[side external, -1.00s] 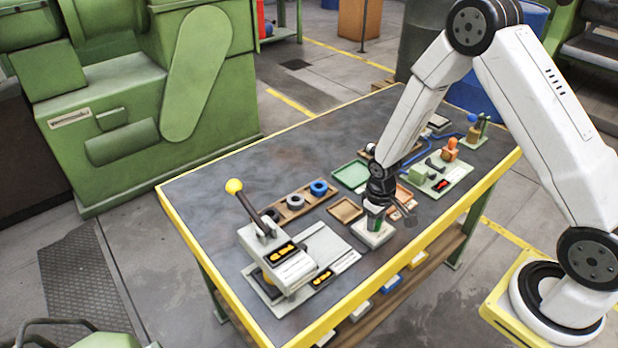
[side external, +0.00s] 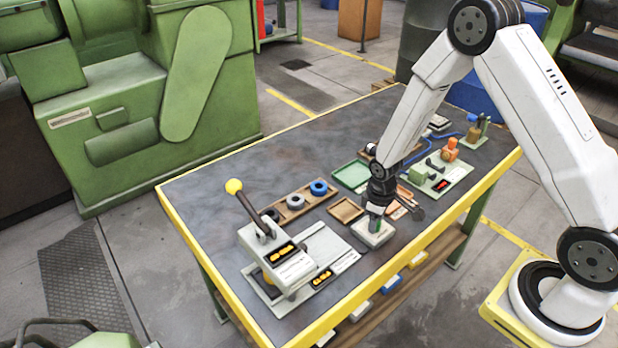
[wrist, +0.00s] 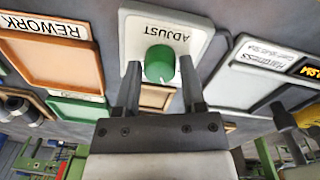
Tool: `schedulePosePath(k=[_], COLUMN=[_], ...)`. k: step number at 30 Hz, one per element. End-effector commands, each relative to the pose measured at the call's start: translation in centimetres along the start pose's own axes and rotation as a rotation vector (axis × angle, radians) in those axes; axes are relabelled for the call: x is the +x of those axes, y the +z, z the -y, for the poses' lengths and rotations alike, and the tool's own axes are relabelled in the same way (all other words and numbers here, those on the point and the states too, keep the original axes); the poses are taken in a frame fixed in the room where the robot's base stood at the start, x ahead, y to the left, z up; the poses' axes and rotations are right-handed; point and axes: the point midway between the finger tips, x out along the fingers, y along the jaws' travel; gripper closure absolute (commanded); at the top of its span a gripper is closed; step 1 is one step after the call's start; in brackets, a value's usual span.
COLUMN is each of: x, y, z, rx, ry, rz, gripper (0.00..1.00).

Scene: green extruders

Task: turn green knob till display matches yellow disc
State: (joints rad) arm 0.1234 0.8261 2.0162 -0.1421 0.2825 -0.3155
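The green knob (wrist: 160,63) sits on a pale square base (wrist: 206,22) labelled ADJUST. In the side view the knob (side external: 378,227) is partly hidden by my gripper (side external: 377,212). In the wrist view my gripper (wrist: 160,65) has one finger on each side of the knob, with a narrow gap showing on both sides. A black display with yellow-orange digits (side external: 322,278) is at the foot of the tester (side external: 275,255), and another display (side external: 283,252) is on its body. The digits are too small to read.
A lever with a yellow ball (side external: 234,186) rises from the tester. A brown tray with dark and blue rings (side external: 297,203), a green tray (side external: 352,175) and a brown tray (side external: 345,210) lie nearby. The table's left part is clear.

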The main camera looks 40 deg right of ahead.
Motion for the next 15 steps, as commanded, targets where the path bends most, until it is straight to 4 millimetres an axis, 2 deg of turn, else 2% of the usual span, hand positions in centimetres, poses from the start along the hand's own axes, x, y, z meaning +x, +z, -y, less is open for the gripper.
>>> schedulePosePath(k=[1,2,15], x=[0.0,0.0,-0.21], y=[0.01,0.01,0.0], z=[-0.01,-0.01,0.01], rx=[0.001,0.001,0.001], ry=[0.0,0.0,0.0], rz=[0.0,0.0,0.0], gripper=[0.29,0.22,0.22])
